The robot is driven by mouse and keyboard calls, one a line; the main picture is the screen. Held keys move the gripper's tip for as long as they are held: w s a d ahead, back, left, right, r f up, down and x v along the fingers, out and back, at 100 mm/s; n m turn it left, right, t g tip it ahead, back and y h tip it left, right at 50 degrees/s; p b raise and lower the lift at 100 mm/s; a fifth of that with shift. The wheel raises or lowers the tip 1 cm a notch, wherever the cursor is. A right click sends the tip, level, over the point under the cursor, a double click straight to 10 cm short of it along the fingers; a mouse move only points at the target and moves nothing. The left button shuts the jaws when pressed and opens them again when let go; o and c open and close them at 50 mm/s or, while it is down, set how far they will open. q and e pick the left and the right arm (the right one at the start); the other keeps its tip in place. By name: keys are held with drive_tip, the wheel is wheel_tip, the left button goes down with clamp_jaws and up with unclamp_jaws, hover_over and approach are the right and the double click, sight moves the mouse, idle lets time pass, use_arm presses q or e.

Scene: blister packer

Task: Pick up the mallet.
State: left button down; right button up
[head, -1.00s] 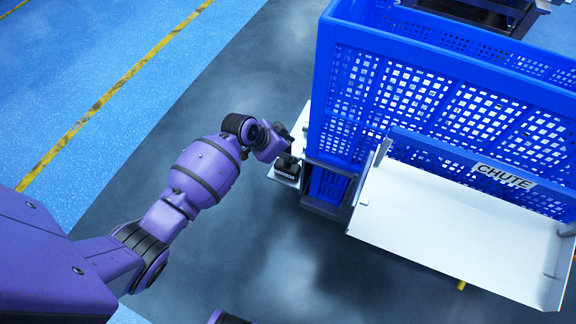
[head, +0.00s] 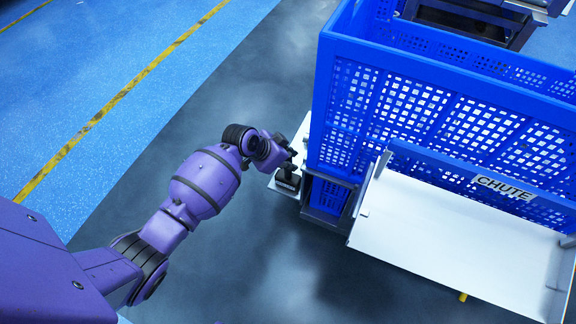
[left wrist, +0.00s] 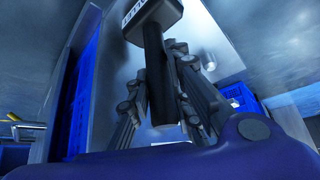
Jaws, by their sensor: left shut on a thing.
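The mallet (head: 287,181) is a small dark thing with a pale label on its head, at the small white ledge beside the blue crate in the head view. In the left wrist view the mallet (left wrist: 155,75) shows its black handle running between the fingers, with the labelled head at the top edge. My left gripper (head: 287,162) is shut on the handle, and it also shows in the left wrist view (left wrist: 160,90). I cannot tell whether the mallet's head touches the ledge. My right gripper is not in view.
A tall blue perforated crate (head: 335,115) stands right beside the left gripper. A white tray labelled CHUTE (head: 450,235) lies to the right. The white ledge (head: 299,143) runs along the crate's left side. Open floor (head: 230,265) lies in front and to the left.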

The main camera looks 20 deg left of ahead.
use_arm(q)
drive_tip(key=shift+w+r, duration=0.1)
drive_tip(key=shift+r, duration=0.55)
wheel_tip(320, 180, up, 2)
drive_tip(key=shift+p, duration=0.7)
drive_tip(key=s+r+p, duration=1.4)
drive_tip(key=r, duration=0.1)
drive_tip(key=shift+r, duration=0.3)
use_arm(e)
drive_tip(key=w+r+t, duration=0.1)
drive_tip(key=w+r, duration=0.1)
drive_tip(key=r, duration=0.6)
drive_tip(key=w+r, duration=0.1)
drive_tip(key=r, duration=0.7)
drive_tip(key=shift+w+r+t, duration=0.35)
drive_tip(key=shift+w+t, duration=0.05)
use_arm(q)
drive_tip(key=shift+d, duration=0.1)
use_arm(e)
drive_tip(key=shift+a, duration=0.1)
